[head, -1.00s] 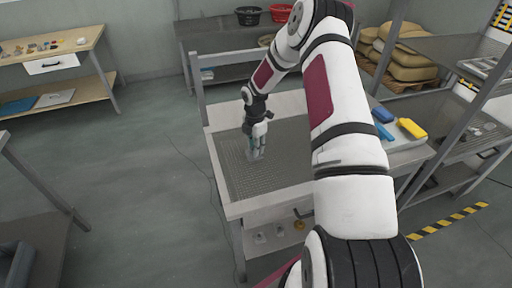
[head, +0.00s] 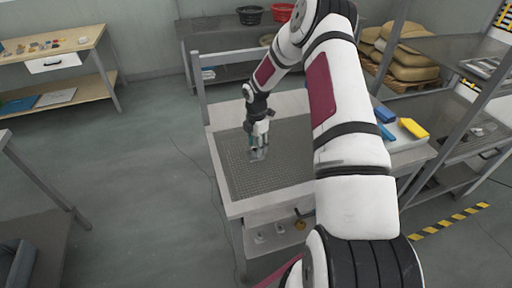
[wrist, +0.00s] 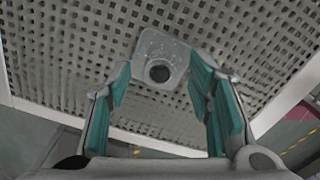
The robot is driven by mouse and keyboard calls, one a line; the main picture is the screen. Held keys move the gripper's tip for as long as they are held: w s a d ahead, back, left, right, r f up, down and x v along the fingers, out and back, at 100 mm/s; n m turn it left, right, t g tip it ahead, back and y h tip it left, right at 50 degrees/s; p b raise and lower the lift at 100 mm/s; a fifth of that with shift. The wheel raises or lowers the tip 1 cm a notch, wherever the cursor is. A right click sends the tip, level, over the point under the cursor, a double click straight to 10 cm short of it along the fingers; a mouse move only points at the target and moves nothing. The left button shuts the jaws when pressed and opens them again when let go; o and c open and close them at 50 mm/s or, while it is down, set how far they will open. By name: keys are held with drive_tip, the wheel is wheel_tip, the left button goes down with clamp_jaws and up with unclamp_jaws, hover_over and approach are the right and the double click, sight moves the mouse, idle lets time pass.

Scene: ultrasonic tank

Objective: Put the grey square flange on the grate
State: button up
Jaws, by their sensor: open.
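The grey square flange (wrist: 160,60) lies on the perforated metal grate (wrist: 60,65) in the wrist view, with a dark round hole in its middle. My gripper (wrist: 168,90) is open, and its teal-padded fingers stand apart on either side below the flange in that view. The flange is not between the fingertips in the picture and neither finger visibly touches it. In the head view my gripper (head: 258,155) is low over the grate (head: 240,180) of the tank, and the flange there is too small to tell apart from the fingertips.
The tank's pale rim (head: 265,205) surrounds the grate. Blue and yellow items (head: 412,128) lie on the surface at the right. A shelf rack stands further right. A workbench (head: 50,45) with small parts is at the back left. Much of the grate is clear.

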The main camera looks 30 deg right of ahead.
wheel_tip(320, 180, up, 11)
drive_tip(key=b, duration=0.1)
drive_tip(key=s+a+r+m+t+h, duration=0.1)
drive_tip(key=s+a+r+m, duration=0.25)
drive_tip(key=r, duration=0.35)
drive_tip(key=s+a+r+m, duration=0.2)
drive_tip(key=s+a+r, duration=0.15)
drive_tip(key=r, duration=0.35)
drive_tip(key=s+a+r+m+t+h, duration=0.1)
drive_tip(key=s+a+r+m, duration=0.2)
drive_tip(key=r, duration=0.4)
drive_tip(key=s+a+r+m+t, duration=0.1)
drive_tip(key=s+a+r+m, duration=0.1)
drive_tip(key=s, duration=0.4)
drive_tip(key=s+a+r+m+t+y, duration=0.1)
drive_tip(key=s+a+r+m, duration=0.2)
drive_tip(key=s+a+m, duration=0.2)
drive_tip(key=s+a+r+m+t+y, duration=0.1)
drive_tip(key=s+a+m, duration=0.3)
drive_tip(key=s, duration=0.4)
drive_tip(key=shift+s+r+t, duration=0.2)
drive_tip(key=shift+r+t, duration=0.1)
drive_tip(key=shift+r, duration=0.45)
drive_tip(key=shift+w, duration=0.1)
